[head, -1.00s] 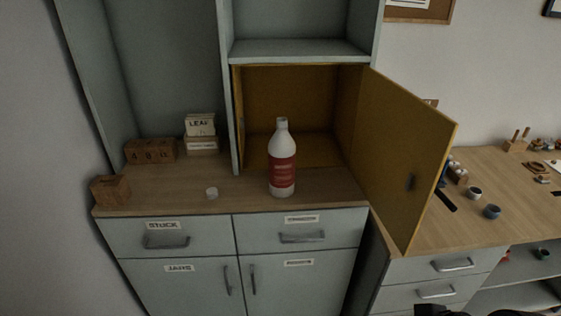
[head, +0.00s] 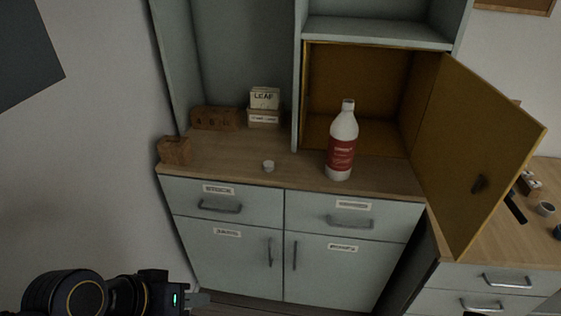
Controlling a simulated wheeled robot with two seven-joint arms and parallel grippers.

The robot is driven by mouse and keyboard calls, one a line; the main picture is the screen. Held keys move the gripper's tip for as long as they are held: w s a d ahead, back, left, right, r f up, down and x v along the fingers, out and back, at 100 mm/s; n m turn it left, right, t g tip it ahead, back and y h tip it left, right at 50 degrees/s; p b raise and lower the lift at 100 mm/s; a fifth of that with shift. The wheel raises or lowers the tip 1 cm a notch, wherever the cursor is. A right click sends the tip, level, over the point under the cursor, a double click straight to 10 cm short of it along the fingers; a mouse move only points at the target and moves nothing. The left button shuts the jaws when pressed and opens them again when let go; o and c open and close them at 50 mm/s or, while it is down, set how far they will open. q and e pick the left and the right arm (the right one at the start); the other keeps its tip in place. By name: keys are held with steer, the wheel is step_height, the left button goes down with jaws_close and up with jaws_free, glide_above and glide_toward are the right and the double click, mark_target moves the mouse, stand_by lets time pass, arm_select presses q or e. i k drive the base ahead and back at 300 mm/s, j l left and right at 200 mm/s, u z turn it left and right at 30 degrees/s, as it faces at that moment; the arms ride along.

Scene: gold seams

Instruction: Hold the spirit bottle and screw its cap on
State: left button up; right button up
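The spirit bottle (head: 341,146), white with a red label, stands upright on the wooden counter in front of the open yellow cupboard. Its neck is bare at the top. A small white cap (head: 268,166) lies on the counter to the left of the bottle, apart from it. My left gripper (head: 200,299) is at the lower left, well below and in front of the counter, touching neither bottle nor cap. Its fingers point right; the view does not show whether they are apart. My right gripper cannot be made out; only a dark sliver shows at the bottom edge.
The yellow cupboard door (head: 478,150) stands open to the right of the bottle. A brown block (head: 174,151), a row of lettered blocks (head: 215,118) and a LEAF box (head: 265,98) stand at the left and back of the counter (head: 225,160). The counter around the cap is clear.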

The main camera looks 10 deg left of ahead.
mark_target(345, 129)
steer(key=i+u, duration=0.3)
steer(key=i, duration=0.15)
steer(key=i+l+u, duration=0.3)
steer(key=i, duration=0.15)
steer(key=j, duration=0.1)
